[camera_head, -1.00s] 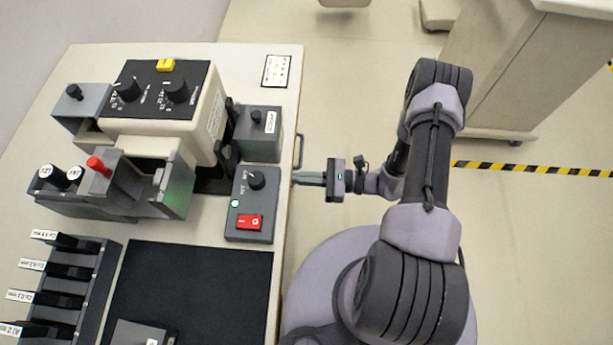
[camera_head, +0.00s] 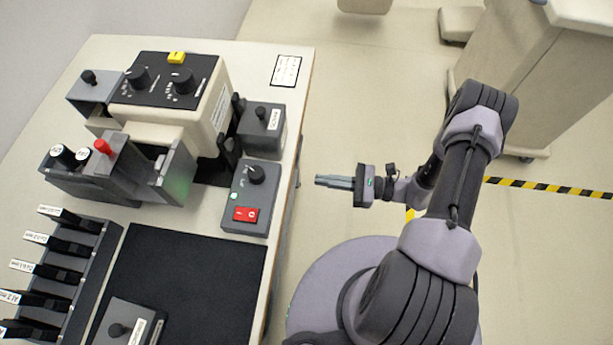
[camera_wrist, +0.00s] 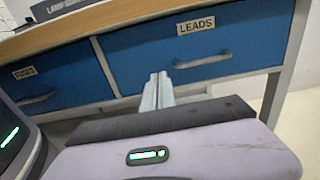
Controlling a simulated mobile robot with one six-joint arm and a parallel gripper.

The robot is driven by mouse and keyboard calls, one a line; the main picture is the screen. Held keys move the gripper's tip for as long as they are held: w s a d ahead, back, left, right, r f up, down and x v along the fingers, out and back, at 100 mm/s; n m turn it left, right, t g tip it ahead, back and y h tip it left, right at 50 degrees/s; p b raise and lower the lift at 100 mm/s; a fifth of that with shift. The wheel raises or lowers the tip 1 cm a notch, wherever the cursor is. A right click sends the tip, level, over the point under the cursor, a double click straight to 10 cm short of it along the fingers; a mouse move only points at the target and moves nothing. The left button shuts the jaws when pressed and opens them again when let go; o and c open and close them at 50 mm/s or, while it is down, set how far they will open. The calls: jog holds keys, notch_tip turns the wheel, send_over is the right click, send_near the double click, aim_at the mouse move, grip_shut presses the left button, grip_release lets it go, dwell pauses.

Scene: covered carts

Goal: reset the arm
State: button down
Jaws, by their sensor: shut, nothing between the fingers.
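My gripper (camera_head: 334,182) is shut and empty in the head view. It points left toward the cart's right edge, with bare floor under it and a gap between its fingertips and the cart. In the wrist view my gripper's fingers (camera_wrist: 157,92) lie together and point at blue drawers. My arm folds up and back to the right of the cart.
The cart top (camera_head: 262,60) carries a beige apparatus (camera_head: 205,115), a box with a red switch (camera_head: 250,200), a black mat (camera_head: 190,275) and a rack (camera_head: 80,270). The wrist view shows a drawer labelled LEADS (camera_wrist: 235,45). Another cart (camera_head: 530,80) stands at upper right. Open floor lies between.

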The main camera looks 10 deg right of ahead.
jog(key=v, duration=0.5)
notch_tip(320, 180, up, 10)
jog(key=w+a+n+g+h, duration=0.1)
jog(key=w+n+g+h, duration=0.15)
jog(key=n+g, duration=0.35)
jog(key=s+a+r+n+t+h, duration=0.1)
jog(key=s+r+n+t+h, duration=0.1)
jog(key=r, duration=0.6)
jog(key=s+a+r+n+t+h, duration=0.2)
jog(key=s+r+n+h, duration=0.3)
jog(key=r, duration=0.4)
jog(key=s+a+r+n+t+h, duration=0.2)
jog(key=s+r+n+h, duration=0.2)
jog(key=r, duration=0.4)
jog(key=shift+s+a+r+h, duration=0.25)
jog(key=shift+s+h, duration=0.15)
jog(key=shift+h, duration=0.45)
